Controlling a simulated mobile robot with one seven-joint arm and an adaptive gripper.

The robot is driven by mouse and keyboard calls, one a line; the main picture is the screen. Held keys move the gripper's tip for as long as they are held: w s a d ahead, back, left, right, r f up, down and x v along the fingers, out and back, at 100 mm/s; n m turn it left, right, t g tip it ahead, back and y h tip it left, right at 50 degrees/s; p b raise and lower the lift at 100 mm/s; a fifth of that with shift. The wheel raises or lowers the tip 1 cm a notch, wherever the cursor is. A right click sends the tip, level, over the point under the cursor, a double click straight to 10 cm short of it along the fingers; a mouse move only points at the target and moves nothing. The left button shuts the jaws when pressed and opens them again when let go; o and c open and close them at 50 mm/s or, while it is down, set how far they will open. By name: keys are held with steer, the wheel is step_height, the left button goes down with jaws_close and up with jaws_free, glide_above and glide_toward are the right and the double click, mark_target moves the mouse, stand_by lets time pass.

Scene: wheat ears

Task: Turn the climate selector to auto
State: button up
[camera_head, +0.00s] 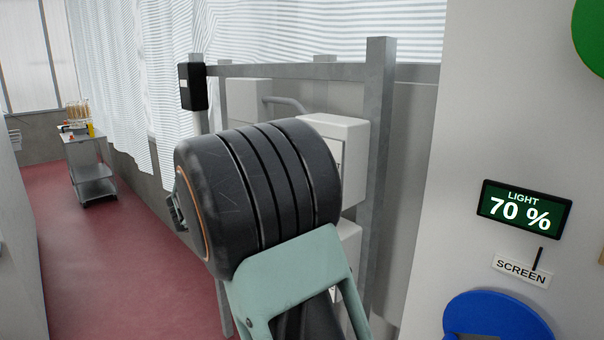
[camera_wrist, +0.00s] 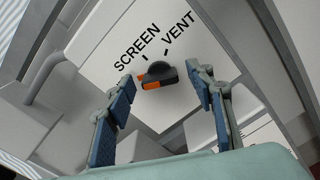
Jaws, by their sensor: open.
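The climate selector (camera_wrist: 164,75) is a dark knob with an orange mark at its left end. It sits on a pale panel in the wrist view. The labels SCREEN (camera_wrist: 137,53) and VENT (camera_wrist: 178,32) are printed above it; no AUTO label is visible. My gripper (camera_wrist: 161,79) is open, with one blue-padded finger on each side of the knob. I see no contact with the knob; the depth gap is hard to tell. In the head view my wrist hides the selector.
A grey metal frame (camera_head: 380,180) carries white boxes (camera_head: 345,135) close behind my arm. On the right wall are a LIGHT 70 % display (camera_head: 524,209) and a SCREEN label (camera_head: 521,271). A trolley (camera_head: 92,172) stands far left. The red floor (camera_head: 120,270) there is clear.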

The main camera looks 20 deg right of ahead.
steer(key=shift+a, duration=0.1)
steer(key=v, duration=1.2)
